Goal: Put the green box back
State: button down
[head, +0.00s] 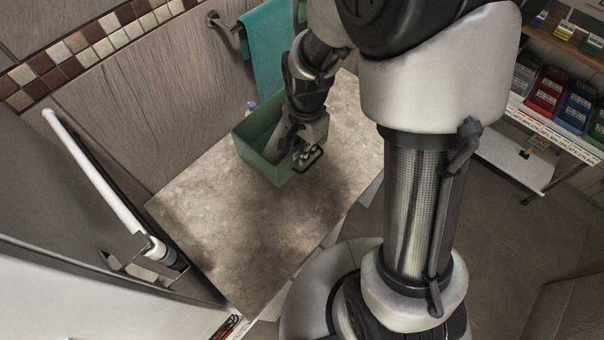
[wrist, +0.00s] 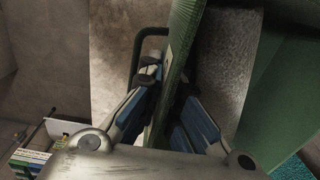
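The green box (head: 261,158) is an open-topped bin on the stone-look tabletop (head: 225,225), near its back edge by the wall. A dark loop handle sticks out from its right side. My gripper (head: 306,150) is at the right-hand wall of the box. In the wrist view the green wall (wrist: 181,45) passes between my fingers (wrist: 167,95), with one finger on each side. The fingertips converge and look closed on the wall. Part of the box is hidden behind my gripper and wrist. The box appears to rest on the tabletop.
A teal towel (head: 264,58) hangs from a wall rail behind the box. A shelf rack (head: 552,130) at the right holds several coloured bins, including a red one (head: 544,92). A white tube (head: 95,180) is at the left. The front tabletop is clear.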

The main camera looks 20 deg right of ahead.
notch_tip(320, 180, down, 13)
jog(key=b, duration=0.3)
jog(key=shift+r, duration=0.1)
jog(key=shift+f, duration=0.2)
jog(key=c, duration=1.8)
grip_release()
